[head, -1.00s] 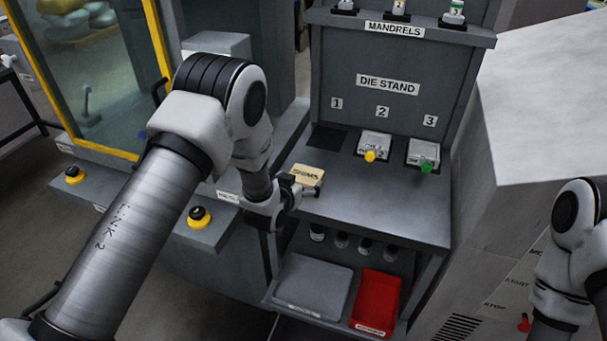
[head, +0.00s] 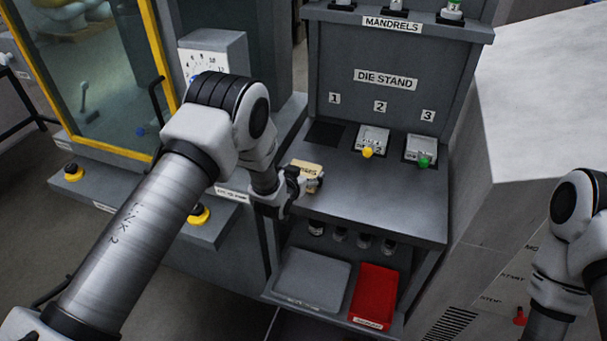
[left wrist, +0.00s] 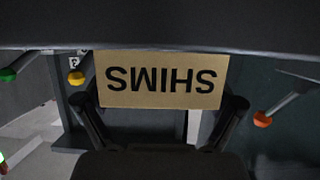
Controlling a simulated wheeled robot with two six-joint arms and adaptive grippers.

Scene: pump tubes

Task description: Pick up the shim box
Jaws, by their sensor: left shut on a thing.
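The shim box (head: 308,166) is a small tan box at the left front of the die stand's shelf. In the left wrist view the box (left wrist: 160,80) fills the space between the fingers, its black SHIMS lettering upside down. My left gripper (head: 311,184) is shut on the box from its front side and hides part of it. I cannot tell whether the box touches the shelf or is just above it. My right gripper is out of view; only part of the right arm shows at the right edge.
Die blocks with a yellow knob (head: 367,152) and a green knob (head: 423,162) stand at spots 2 and 3. Spot 1's dark pad (head: 326,134) is empty. A grey tray (head: 312,281) and red bin (head: 375,296) sit below. The shelf's right front is clear.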

